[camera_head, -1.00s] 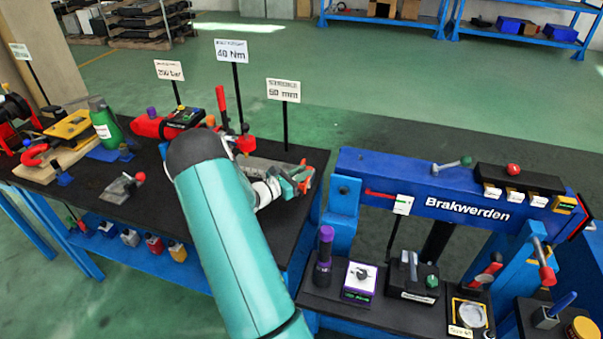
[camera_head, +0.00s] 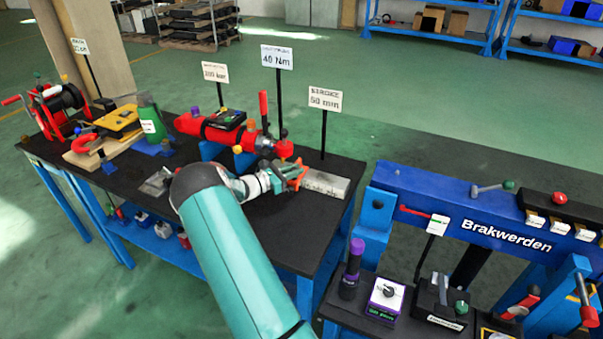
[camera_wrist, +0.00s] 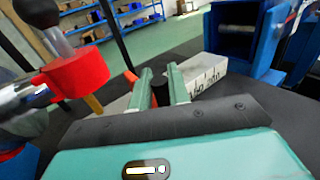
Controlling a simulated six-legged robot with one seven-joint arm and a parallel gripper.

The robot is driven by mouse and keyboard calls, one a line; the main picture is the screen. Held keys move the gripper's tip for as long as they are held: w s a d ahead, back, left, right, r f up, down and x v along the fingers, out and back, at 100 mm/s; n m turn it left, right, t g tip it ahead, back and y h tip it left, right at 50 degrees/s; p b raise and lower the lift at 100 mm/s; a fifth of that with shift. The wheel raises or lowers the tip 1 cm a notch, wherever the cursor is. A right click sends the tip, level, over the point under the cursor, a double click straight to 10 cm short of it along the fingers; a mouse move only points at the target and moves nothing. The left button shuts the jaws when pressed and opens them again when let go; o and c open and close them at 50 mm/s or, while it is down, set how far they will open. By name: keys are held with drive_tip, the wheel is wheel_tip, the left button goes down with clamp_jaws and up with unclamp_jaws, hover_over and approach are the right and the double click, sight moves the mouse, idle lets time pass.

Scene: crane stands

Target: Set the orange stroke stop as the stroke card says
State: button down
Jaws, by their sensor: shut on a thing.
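The orange stroke stop (camera_head: 299,173) is on a pale scale bar (camera_head: 328,184) at the right end of the dark bench. My gripper (camera_head: 288,177) is at it. In the wrist view my gripper (camera_wrist: 161,88) has a dark knob (camera_wrist: 160,93) between its fingers, with a bit of the orange stop (camera_wrist: 131,78) beside the left finger. The scale bar (camera_wrist: 208,72) runs off to the right; its markings are too small to read. The stroke card (camera_head: 325,100) on a black post behind the bar reads "STROKE 50 mm".
A red cylinder (camera_head: 210,129) with a red-handled lever (camera_head: 263,108) lies left of the bar. Cards reading 40 Nm (camera_head: 277,57) and apparently 200 bar (camera_head: 215,72) stand behind. A blue Brakwerden stand (camera_head: 440,204) is at right. A green bottle (camera_head: 150,119) stands farther left.

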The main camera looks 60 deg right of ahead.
drive_tip(key=c, duration=1.7)
unclamp_jaws()
drive_tip(key=v, duration=1.4)
drive_tip(key=shift+r, duration=0.1)
